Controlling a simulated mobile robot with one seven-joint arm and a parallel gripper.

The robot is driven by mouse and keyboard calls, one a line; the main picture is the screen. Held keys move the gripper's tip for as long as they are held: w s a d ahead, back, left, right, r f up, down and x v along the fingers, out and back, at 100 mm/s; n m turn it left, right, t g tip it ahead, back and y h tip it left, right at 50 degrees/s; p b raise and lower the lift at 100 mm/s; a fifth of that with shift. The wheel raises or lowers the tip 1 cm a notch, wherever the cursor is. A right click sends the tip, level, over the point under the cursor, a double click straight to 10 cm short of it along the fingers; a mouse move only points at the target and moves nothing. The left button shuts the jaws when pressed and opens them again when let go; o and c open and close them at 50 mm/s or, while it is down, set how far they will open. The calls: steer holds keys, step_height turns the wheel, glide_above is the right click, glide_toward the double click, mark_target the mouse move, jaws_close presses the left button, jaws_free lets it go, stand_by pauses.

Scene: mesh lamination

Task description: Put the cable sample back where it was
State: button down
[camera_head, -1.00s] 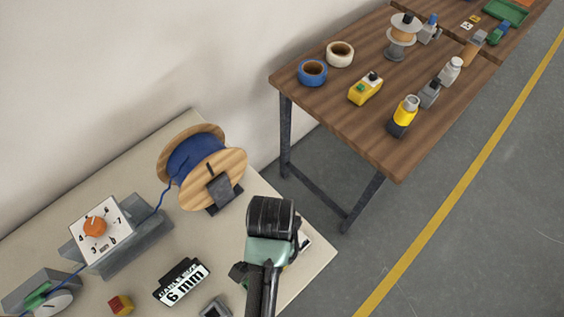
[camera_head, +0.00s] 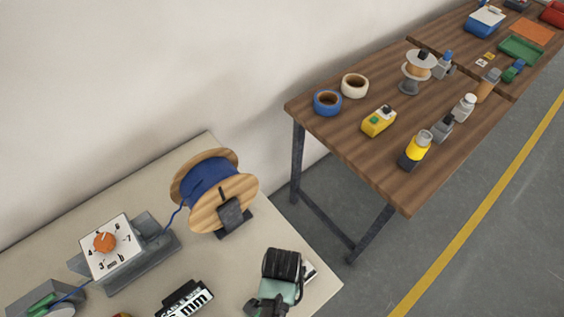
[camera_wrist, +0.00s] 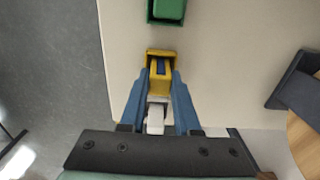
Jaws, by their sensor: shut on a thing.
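In the wrist view, the two blue fingers of my gripper (camera_wrist: 161,78) are closed on a small yellow piece with a dark blue strip in its middle, which I take to be the cable sample (camera_wrist: 160,82). A whitish part (camera_wrist: 155,118) shows between the fingers, nearer the palm. Behind them is the pale bench top (camera_wrist: 225,65); I cannot tell the gap to it. In the head view, my dark wrist stands over the bench's right end and hides the fingers and the held piece.
A wooden spool of blue cable (camera_head: 213,190), a grey device with an orange dial (camera_head: 107,243) and a 6 mm sign (camera_head: 186,300) stand on the bench. A brown table (camera_head: 350,140) with tapes and bottles stands beyond a floor gap.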

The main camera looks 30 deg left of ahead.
steer(key=shift+f, duration=0.1)
steer(key=c, duration=0.6)
jaws_free()
step_height(320, 180, up, 12)
steer(key=shift+r, duration=0.15)
